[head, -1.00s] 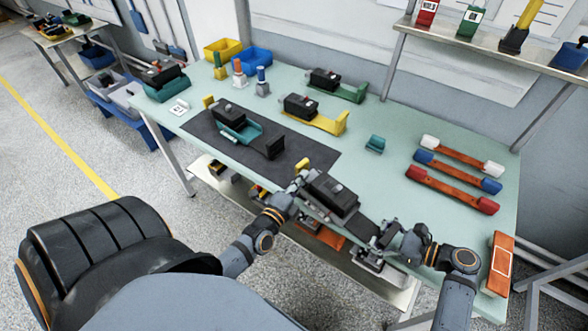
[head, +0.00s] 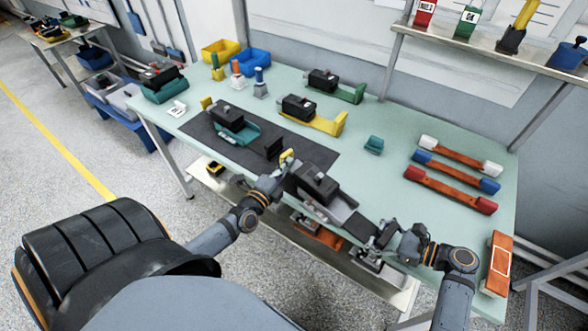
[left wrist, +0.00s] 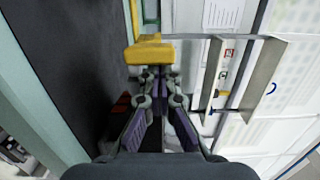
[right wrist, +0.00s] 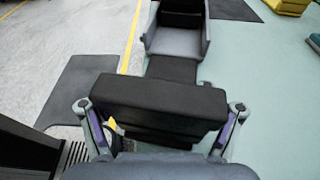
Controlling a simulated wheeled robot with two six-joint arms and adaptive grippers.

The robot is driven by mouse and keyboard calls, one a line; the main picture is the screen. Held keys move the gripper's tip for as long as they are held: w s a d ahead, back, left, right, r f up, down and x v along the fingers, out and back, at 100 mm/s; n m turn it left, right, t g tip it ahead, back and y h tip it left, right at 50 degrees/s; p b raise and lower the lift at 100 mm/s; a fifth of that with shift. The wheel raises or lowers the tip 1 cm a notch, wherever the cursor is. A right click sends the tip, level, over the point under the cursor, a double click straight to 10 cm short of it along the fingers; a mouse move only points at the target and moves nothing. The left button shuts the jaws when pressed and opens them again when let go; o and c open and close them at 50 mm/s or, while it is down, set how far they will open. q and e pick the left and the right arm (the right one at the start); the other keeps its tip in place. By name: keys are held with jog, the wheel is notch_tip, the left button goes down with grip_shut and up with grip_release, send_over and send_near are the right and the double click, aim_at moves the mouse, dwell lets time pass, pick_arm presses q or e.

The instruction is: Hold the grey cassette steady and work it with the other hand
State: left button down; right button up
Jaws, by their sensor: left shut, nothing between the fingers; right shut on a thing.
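The grey cassette (head: 343,211) is held at the table's front edge, a black block (head: 318,183) sitting in its tray. In the right wrist view, the grey tray (right wrist: 174,43) shows a bare stretch before the black block (right wrist: 180,12). My right gripper (head: 376,240) is shut on the cassette's black handle (right wrist: 160,100). My left gripper (head: 282,170) is shut and empty at the cassette's far left end, by a yellow tab (head: 287,156). In the left wrist view, the yellow tab (left wrist: 150,51) lies just beyond the fingertips (left wrist: 155,73); whether they touch, I cannot tell.
A teal cassette (head: 243,135) lies on the dark mat (head: 315,157); yellow (head: 326,124) and green (head: 350,94) ones stand behind. Several coloured handles, including a red one (head: 450,190), lie at right. An orange piece (head: 498,264) sits at the right corner. The middle of the table is mostly clear.

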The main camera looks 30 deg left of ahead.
pick_arm(q)
jog(key=shift+s+a, duration=0.1)
pick_arm(e)
jog(key=shift+d+f, duration=0.15)
pick_arm(q)
jog(key=s, duration=1)
jog(key=shift+d, duration=0.35)
pick_arm(e)
jog(key=shift+s, duration=0.1)
jog(key=o, duration=1.6)
pick_arm(q)
jog(key=shift+w, duration=0.1)
